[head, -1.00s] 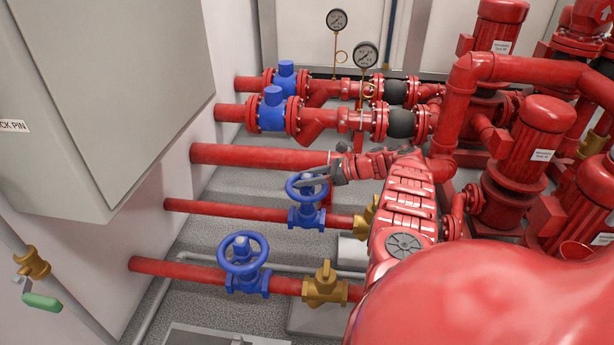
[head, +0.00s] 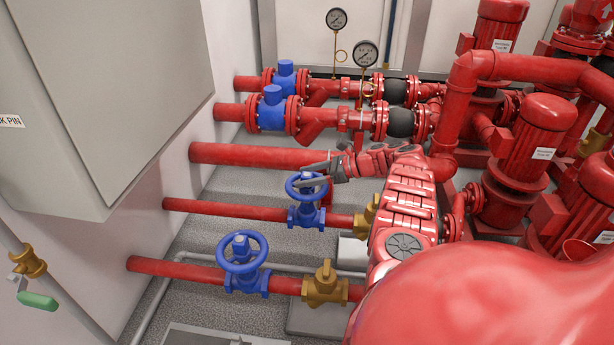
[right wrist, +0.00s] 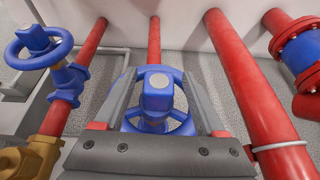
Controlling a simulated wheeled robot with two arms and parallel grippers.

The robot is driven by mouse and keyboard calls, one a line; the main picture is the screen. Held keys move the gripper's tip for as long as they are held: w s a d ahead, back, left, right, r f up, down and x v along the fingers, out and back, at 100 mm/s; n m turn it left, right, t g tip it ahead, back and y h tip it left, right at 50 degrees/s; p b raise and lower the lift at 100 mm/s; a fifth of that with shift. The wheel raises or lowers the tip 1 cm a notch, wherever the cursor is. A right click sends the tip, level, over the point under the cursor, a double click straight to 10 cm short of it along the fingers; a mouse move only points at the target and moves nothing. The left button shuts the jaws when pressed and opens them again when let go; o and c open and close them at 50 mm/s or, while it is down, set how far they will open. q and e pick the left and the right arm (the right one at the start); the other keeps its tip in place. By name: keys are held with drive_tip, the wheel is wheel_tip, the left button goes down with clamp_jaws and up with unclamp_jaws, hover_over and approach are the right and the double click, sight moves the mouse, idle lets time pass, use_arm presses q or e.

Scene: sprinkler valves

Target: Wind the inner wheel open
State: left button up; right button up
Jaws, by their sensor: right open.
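The inner wheel is a blue handwheel (head: 292,191) on a blue valve in the farther of the two valve pipes. It also shows in the right wrist view (right wrist: 158,121), with its hub in the middle. My right gripper (head: 300,175) reaches in from the right at the wheel's top. In the right wrist view its two grey fingers (right wrist: 160,75) are open, one on each side of the wheel. Whether they touch the rim I cannot tell. The gripper covers part of the rim in the head view. My left gripper is not in view.
A second blue handwheel (head: 242,252) stands on the nearer pipe, also at the left in the right wrist view (right wrist: 38,45). A thick red pipe (head: 255,156) runs behind the inner wheel. Brass fittings (head: 325,285) sit right of the valves. A grey cabinet (head: 110,90) stands left.

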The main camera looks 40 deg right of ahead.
drive_tip(key=v, duration=0.6)
drive_tip(key=shift+s, duration=0.1)
drive_tip(key=shift+s+d+r, duration=0.3)
drive_tip(key=shift+s+d, duration=0.05)
drive_tip(key=shift+s, duration=0.15)
